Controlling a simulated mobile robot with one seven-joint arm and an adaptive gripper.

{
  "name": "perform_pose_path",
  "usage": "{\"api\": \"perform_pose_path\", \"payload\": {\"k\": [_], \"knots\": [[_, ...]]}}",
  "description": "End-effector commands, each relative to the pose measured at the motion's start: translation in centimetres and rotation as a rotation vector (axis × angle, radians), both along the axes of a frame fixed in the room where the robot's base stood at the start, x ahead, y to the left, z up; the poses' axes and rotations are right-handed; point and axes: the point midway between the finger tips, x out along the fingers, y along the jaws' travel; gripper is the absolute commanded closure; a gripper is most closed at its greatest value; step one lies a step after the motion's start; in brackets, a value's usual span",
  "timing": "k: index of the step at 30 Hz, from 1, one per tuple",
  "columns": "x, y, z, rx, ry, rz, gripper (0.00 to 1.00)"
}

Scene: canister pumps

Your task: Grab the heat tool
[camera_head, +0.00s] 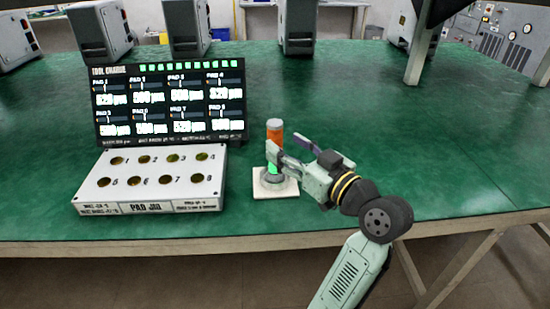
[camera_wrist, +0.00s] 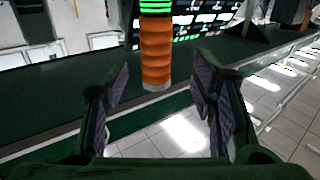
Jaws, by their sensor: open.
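The heat tool (camera_head: 275,130) looks like an upright cylinder with an orange grip and a pale top end. It stands in a grey ring holder (camera_head: 273,176) on a white square base; a bright green part shows low on it. My gripper (camera_head: 283,146) is open at its right, one finger overlapping the tool's middle in the head view. In the wrist view the orange grip (camera_wrist: 156,50), with green bands, lies beyond and between the spread fingers of my gripper (camera_wrist: 160,75). I see no contact there. The fingers partly hide the tool's lower part in the head view.
A white pad jig (camera_head: 150,190) with numbered round holes lies left of the tool. A dark display board (camera_head: 170,105) stands behind the jig. Several grey machines (camera_head: 298,25) line the far table edge. The green table (camera_head: 430,150) is clear to the right.

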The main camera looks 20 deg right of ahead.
Motion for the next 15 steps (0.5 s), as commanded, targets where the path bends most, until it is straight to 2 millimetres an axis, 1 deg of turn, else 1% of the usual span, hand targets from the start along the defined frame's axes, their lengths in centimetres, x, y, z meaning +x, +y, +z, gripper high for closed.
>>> {"api": "perform_pose_path", "payload": {"k": [4,10,12,15], "knots": [[1.3,0.3,0.0,0.003,0.002,0.002,0.48],[4.3,1.0,-0.4,0.002,0.002,0.003,0.48],[4.9,1.2,-0.5,0.001,0.001,0.001,0.48],[5.2,1.3,-0.6,0.000,0.001,-0.001,0.48]]}}
